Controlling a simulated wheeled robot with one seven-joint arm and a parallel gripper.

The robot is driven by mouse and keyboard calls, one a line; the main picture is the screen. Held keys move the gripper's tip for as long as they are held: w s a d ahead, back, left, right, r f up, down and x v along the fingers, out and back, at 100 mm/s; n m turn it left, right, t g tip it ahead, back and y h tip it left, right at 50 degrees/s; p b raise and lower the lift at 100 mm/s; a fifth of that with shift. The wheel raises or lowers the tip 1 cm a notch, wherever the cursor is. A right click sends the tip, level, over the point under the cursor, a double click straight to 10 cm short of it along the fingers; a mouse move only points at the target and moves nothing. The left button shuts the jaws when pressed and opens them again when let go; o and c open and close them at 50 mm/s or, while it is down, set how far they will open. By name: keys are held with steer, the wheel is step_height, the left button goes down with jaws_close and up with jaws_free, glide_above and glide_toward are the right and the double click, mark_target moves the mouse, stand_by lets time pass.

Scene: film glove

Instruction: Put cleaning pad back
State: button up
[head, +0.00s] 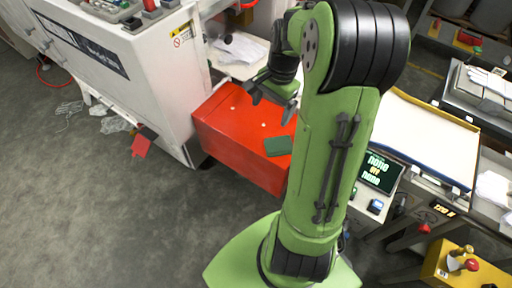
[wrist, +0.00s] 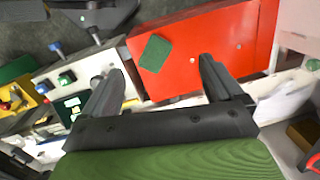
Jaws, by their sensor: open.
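A flat dark green square, which looks like the cleaning pad (head: 278,146), lies on top of the red box (head: 222,118) near its right front edge. In the wrist view the green pad (wrist: 155,53) lies on the red surface (wrist: 225,45), beyond and between my fingers. My gripper (head: 272,92) is above the back part of the red box, apart from the pad. Its two fingers are spread with nothing between them in the wrist view (wrist: 160,70). My arm hides the right end of the red box in the head view.
A white machine cabinet (head: 130,75) stands left of the red box. A small screen (head: 380,172) and a tray with a pale sheet (head: 420,135) are to the right. A red piece (head: 143,141) lies near the cabinet's foot. Grey floor (head: 110,220) is open at front left.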

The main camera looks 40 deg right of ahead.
steer(key=s+a+r+n+t+h, duration=0.15)
steer(key=s+a+r+n, duration=0.25)
steer(key=a+r+n, duration=0.45)
steer(key=s+a+r+n+t, duration=0.1)
steer(key=s+a+n+t, duration=0.2)
steer(key=s+a+n, duration=0.3)
steer(key=s+a, duration=0.3)
steer(key=s, duration=0.1)
steer(key=shift+s+r+n, duration=0.25)
steer(key=shift+s+n, duration=0.1)
steer(key=shift+a, duration=0.15)
